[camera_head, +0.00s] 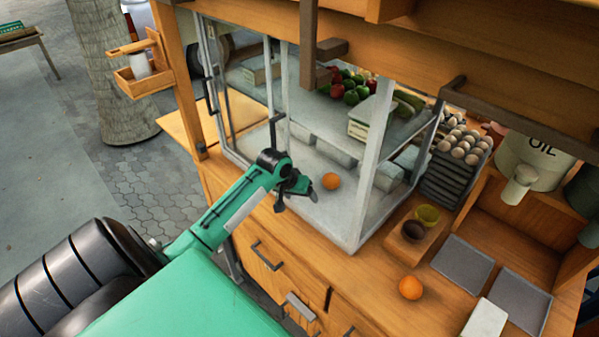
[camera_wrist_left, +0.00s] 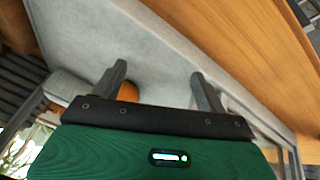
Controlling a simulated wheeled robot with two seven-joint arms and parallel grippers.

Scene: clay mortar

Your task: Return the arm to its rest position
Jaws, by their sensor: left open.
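My left arm comes in from the left in the head view, green and black. Its gripper (camera_head: 296,193) is at the open front of the glass display case (camera_head: 360,190), just left of an orange (camera_head: 331,181) on the case floor. The orange (camera_wrist_left: 78,88) shows beside the left finger, partly hidden by the gripper body. My right gripper is not in view.
A second orange (camera_head: 410,287) lies on the wooden counter near two small bowls and grey trays (camera_head: 463,264). An egg stack (camera_head: 455,172) and an oil container (camera_head: 533,160) stand at the right. The case's front post (camera_head: 372,165) and drawer handles (camera_head: 268,256) are close to the arm.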

